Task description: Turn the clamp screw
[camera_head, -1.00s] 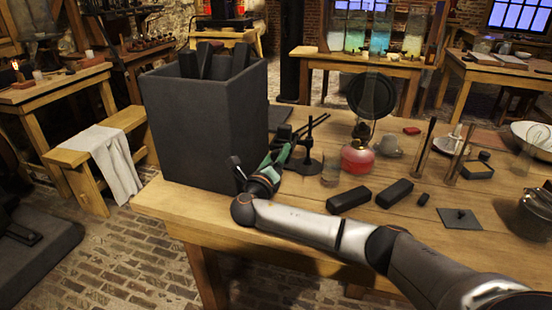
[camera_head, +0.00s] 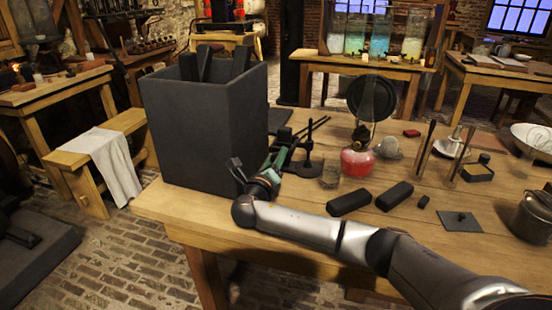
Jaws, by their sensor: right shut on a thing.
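A dark stand (camera_head: 307,161) with an upright post and thin slanted rods is on the wooden table, just right of the tall dark box. My right gripper (camera_head: 281,158), with green parts, reaches in beside the stand from the front left. It is shut at the stand's clamp. The clamp screw is small and hidden by the fingers, so its angle cannot be read. My right arm crosses the front of the table from the lower right. My left gripper is not in view.
A tall dark box (camera_head: 200,135) holding dark slabs stands close to my right wrist. A red burner (camera_head: 357,162), a glass (camera_head: 331,175) and two black blocks (camera_head: 348,202) (camera_head: 394,196) are right of the stand. A dark square plate (camera_head: 460,222) lies further right.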

